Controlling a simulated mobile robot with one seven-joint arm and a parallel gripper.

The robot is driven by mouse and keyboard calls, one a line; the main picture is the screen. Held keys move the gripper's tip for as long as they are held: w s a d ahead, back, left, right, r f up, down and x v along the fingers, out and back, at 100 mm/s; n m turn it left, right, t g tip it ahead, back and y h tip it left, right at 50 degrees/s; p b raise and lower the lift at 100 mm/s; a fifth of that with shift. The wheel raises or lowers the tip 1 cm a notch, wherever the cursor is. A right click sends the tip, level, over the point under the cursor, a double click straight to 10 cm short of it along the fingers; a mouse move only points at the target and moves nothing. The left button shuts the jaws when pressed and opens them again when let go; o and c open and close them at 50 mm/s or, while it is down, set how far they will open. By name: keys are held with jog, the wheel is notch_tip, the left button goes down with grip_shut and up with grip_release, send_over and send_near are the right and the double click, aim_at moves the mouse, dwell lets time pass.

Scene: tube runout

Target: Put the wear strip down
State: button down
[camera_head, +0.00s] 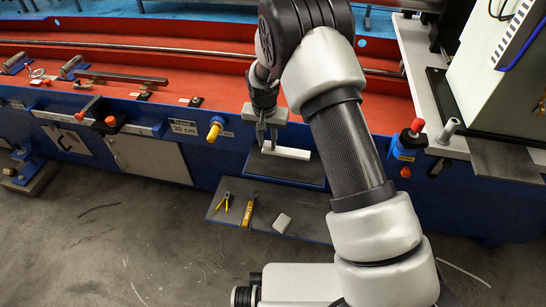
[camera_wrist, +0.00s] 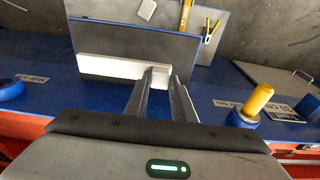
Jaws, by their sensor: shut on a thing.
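In the wrist view the wear strip (camera_wrist: 108,68) lies along the lower edge of the shelf (camera_wrist: 135,42), stretching left from my fingers. My gripper (camera_head: 267,144) points down and is shut on one end of the strip; my gripper's fingers (camera_wrist: 162,84) hide part of that end. I cannot tell whether the strip touches the shelf.
A lower dark shelf (camera_head: 230,212) holds yellow pliers (camera_head: 225,202), a yellow tool (camera_head: 248,211) and a pale block (camera_head: 282,222). A yellow knob (camera_head: 215,128) juts out left of my gripper; a red knob (camera_head: 417,126) is at right. The upper shelf's outer part is bare.

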notch_tip(320, 180, down, 7)
jog(key=shift+r+b, duration=0.1)
jog(key=shift+b, duration=0.55)
jog(key=shift+f, duration=0.25)
jog(key=c, duration=1.5)
grip_release()
